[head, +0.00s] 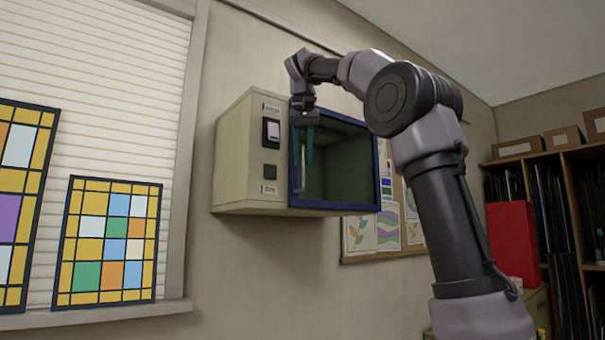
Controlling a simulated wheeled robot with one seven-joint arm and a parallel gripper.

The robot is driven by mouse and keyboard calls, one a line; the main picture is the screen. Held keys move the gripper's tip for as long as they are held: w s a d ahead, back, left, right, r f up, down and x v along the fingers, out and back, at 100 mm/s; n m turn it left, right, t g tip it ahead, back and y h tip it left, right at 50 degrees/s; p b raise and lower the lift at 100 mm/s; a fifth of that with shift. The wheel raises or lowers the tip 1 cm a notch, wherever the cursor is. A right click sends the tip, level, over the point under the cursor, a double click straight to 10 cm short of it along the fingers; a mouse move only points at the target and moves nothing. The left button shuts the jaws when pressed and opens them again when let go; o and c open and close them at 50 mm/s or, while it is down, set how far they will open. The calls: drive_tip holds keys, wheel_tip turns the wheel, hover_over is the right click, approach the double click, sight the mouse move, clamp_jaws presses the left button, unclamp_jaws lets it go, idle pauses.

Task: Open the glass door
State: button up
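The glass door (342,168) is a dark green pane in a blue frame on the front of a beige wall cabinet (240,150). It looks closed. A pale vertical handle (301,170) runs near its left edge. My gripper (304,135) points down at the upper left of the door, by the top of the handle. Its fingers look greenish and overlap the handle and glass in the picture. They are too small to tell whether they are apart or touch the handle.
A switch panel (271,133) is on the cabinet's left part. A pinboard (357,240) hangs below and behind the cabinet. Stained glass panels (109,240) stand at the window on the left. Shelves (555,200) with a red folder (512,240) are at the right.

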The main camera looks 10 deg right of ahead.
sight(303, 167)
drive_tip(key=shift+x, duration=2.35)
clamp_jaws()
